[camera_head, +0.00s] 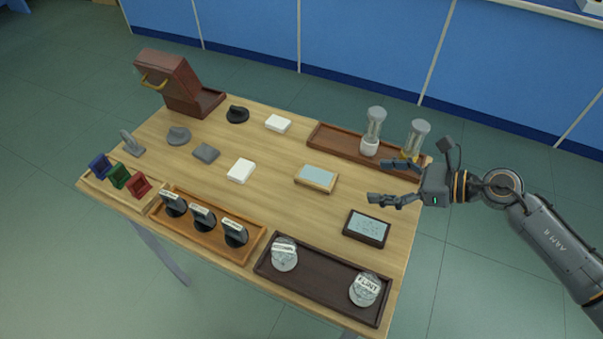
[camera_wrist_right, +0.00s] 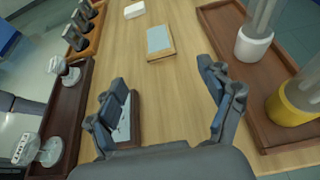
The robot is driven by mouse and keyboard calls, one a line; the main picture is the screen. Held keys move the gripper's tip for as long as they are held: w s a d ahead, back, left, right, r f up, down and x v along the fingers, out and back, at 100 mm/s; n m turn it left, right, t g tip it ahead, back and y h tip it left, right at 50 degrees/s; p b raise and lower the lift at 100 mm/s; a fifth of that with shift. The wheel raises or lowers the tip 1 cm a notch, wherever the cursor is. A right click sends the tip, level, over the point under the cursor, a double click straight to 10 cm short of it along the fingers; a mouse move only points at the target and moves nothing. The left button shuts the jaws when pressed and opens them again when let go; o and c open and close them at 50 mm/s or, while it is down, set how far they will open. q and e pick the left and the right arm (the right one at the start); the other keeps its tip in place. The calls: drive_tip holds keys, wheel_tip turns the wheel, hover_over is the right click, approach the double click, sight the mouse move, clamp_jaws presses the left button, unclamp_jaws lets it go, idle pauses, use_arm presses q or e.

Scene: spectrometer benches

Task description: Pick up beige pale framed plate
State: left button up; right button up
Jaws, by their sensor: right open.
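The beige pale framed plate (camera_head: 316,178) lies flat near the middle right of the wooden table, with a light wood frame and a pale blue-grey face. It also shows in the right wrist view (camera_wrist_right: 160,42), ahead of the fingers. My right gripper (camera_head: 374,181) comes in from the right, open and empty, its fingers pointing left toward the plate but apart from it. It also shows in the wrist view (camera_wrist_right: 170,95). A dark framed plate (camera_head: 367,228) lies nearer the front right; in the wrist view my finger partly hides it. My left gripper is not in view.
A brown tray (camera_head: 328,133) with two glass cylinders stands behind the gripper. A dark tray (camera_head: 322,286) with two round labelled pieces is at the front. White blocks (camera_head: 241,171) lie left of the plate. The tabletop around the beige plate is clear.

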approach(325, 178)
drive_tip(key=x, duration=0.3)
drive_tip(key=shift+w+r+p, duration=0.1)
drive_tip(key=shift+w+p, duration=0.05)
drive_tip(key=shift+p, duration=0.25)
drive_tip(key=shift+w+a, duration=0.1)
drive_tip(key=shift+a, duration=0.25)
drive_tip(key=shift+w+a+f, duration=0.1)
drive_tip(key=shift+a+f, duration=0.3)
drive_tip(key=shift+a, duration=0.1)
drive_tip(key=x, duration=0.4)
drive_tip(key=shift+a+f, duration=0.15)
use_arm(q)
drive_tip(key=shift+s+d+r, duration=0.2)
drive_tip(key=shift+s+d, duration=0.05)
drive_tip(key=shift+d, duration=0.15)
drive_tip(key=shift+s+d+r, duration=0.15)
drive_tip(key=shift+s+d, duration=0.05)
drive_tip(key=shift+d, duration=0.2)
use_arm(e)
drive_tip(key=shift+c, duration=0.2)
drive_tip(key=c, duration=1.3)
